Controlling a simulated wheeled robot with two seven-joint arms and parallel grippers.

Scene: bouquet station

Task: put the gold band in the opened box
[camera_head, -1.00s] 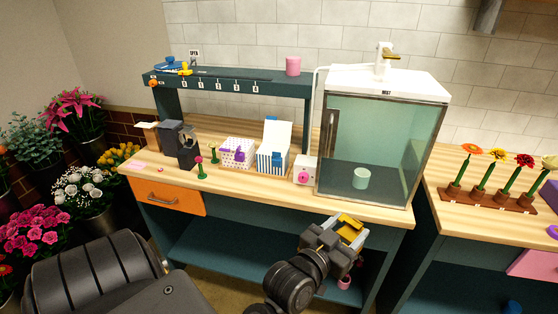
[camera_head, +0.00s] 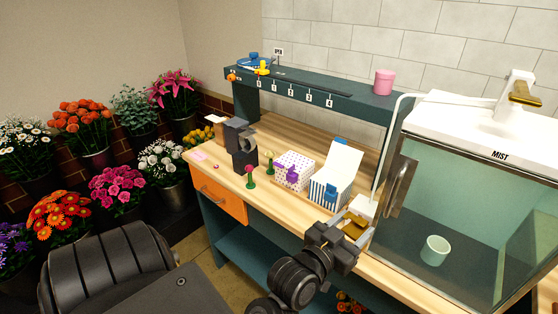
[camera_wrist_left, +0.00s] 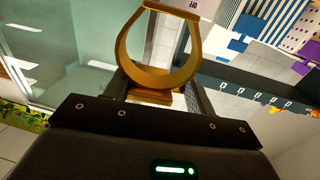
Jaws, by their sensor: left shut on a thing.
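The gold band (camera_head: 355,226) is held at the tip of my left gripper (camera_head: 345,232), in front of the workbench edge in the head view. In the left wrist view the gold band (camera_wrist_left: 160,78) is an open loop rising from between the fingers (camera_wrist_left: 158,98), which are shut on it. The opened box (camera_head: 326,190) has blue and white stripes and a raised white lid (camera_head: 343,161). It stands on the bench, beyond and slightly left of the gripper. Its striped side also appears at the wrist view's top right (camera_wrist_left: 284,22). My right gripper is not in view.
A dotted box (camera_head: 296,166) with purple on it stands left of the striped box. A dark grey device (camera_head: 241,147) and a red flower (camera_head: 249,172) are further left. A white block (camera_head: 364,206) and the glass mist cabinet (camera_head: 450,200) are to the right.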

